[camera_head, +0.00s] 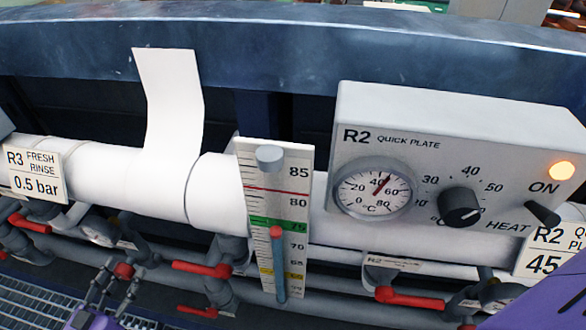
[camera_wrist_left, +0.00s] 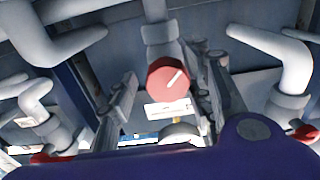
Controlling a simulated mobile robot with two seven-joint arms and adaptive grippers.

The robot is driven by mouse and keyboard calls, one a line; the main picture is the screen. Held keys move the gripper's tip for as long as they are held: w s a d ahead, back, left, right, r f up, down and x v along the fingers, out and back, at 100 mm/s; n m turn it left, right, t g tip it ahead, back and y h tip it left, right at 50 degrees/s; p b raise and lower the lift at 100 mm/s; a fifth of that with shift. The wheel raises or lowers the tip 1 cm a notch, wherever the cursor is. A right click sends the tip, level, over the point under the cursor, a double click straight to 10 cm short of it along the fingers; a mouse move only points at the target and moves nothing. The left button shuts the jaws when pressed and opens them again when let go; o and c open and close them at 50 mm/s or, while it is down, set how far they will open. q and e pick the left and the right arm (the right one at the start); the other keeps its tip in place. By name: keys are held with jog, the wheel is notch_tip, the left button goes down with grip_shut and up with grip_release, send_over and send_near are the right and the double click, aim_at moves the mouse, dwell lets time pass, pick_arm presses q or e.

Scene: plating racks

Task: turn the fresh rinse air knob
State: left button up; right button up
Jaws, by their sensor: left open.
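The fresh rinse air knob (camera_wrist_left: 168,79) is a small red faceted knob with a white pointer line slanting to the upper right. It sits on a grey fitting in the middle of the left wrist view. It also shows small and red at the lower left of the head view (camera_head: 123,271), below the R3 FRESH RINSE plate (camera_head: 35,172), which reads 0.5 bar. My left gripper (camera_head: 119,283) is open, with one finger on each side of the knob in the picture. Gaps show between knob and fingers in the wrist view. My right gripper does not show.
Red-handled valves (camera_head: 202,269) and grey pipes crowd around the left gripper. A thermometer board (camera_head: 270,205) stands right of it, and the R2 heater box (camera_head: 450,150) with gauge and black knob is farther right. A white pipe (camera_head: 120,180) runs above.

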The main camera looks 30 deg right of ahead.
pick_arm(q)
jog(key=v, duration=1.1)
jog(key=shift+s, duration=0.15)
jog(key=shift+f, duration=0.1)
